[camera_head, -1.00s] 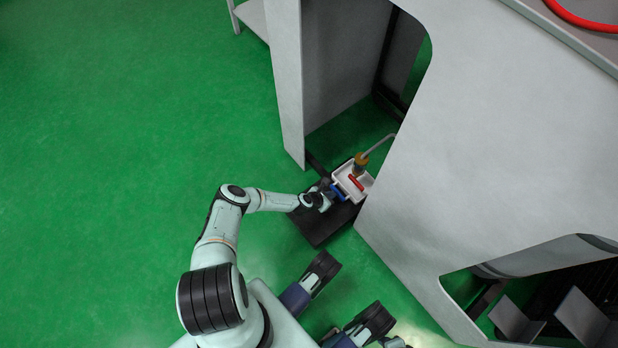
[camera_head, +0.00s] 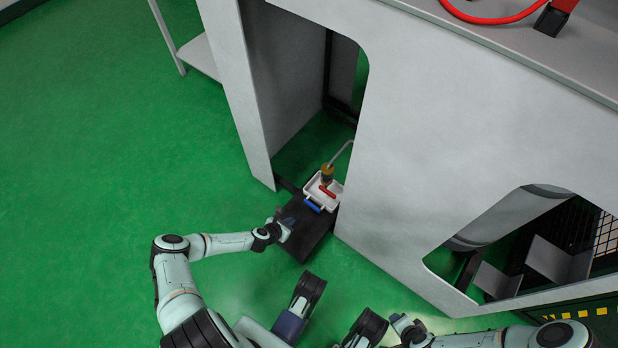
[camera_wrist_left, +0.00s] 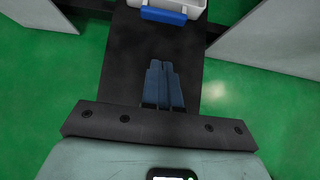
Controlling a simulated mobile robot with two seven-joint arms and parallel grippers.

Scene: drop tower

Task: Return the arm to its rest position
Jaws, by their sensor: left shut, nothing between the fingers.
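My left arm comes in from the left in the head view. Its gripper (camera_head: 287,224) is over the near left part of a black platform (camera_head: 304,246). In the left wrist view the two blue-grey fingers (camera_wrist_left: 162,84) are together with nothing between them. They point toward a white tray (camera_wrist_left: 190,5) with a blue handle (camera_wrist_left: 163,16), and stay apart from it. My right gripper (camera_head: 405,325) shows small at the bottom of the head view; its finger state is unclear.
The white tray (camera_head: 336,188) holds a red item and a yellow-brown fitting at the opening of a large grey housing (camera_head: 440,130). A grey panel (camera_head: 236,90) stands left of the opening. Open green floor (camera_head: 90,180) lies to the left.

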